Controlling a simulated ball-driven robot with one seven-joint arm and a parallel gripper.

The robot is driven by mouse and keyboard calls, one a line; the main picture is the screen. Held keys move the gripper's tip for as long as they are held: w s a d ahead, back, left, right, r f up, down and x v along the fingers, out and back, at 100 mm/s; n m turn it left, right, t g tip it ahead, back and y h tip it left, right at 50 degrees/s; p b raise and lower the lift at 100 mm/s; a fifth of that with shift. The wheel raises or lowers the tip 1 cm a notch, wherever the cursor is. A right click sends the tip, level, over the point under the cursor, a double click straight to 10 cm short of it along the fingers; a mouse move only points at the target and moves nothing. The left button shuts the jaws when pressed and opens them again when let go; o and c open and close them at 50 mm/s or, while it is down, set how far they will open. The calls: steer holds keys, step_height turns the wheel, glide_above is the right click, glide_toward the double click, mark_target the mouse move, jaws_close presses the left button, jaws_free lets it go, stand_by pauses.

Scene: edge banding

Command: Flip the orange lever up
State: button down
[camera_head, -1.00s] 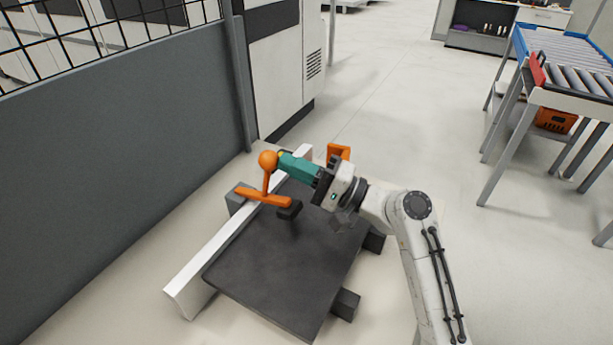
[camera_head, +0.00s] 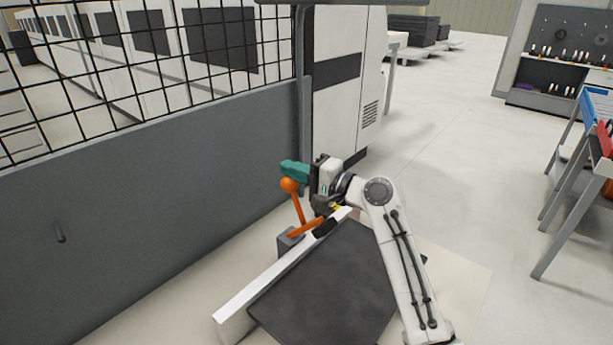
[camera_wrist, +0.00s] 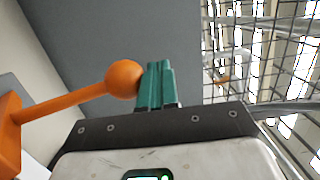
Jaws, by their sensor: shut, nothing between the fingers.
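The orange lever (camera_head: 297,206) has a round ball knob at its upper end and rises, slightly tilted, from an orange bar clamp on a grey block beside the white rail. My gripper (camera_head: 285,167) has teal fingers, shut with nothing between them, just above and behind the ball in the head view. In the wrist view the orange ball (camera_wrist: 125,79) is immediately left of the shut teal fingers (camera_wrist: 157,72). It touches or nearly touches them; I cannot tell which. The lever's shaft runs down left to its orange base (camera_wrist: 8,135).
A dark flat panel (camera_head: 325,285) lies beside the white rail (camera_head: 262,295). A grey fence with black mesh (camera_head: 150,200) stands close on the left. A white machine cabinet (camera_head: 345,80) stands behind.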

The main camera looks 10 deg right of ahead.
steer(key=shift+w+a+f, duration=0.1)
steer(key=shift+w+a, duration=0.4)
steer(key=shift+w, duration=0.3)
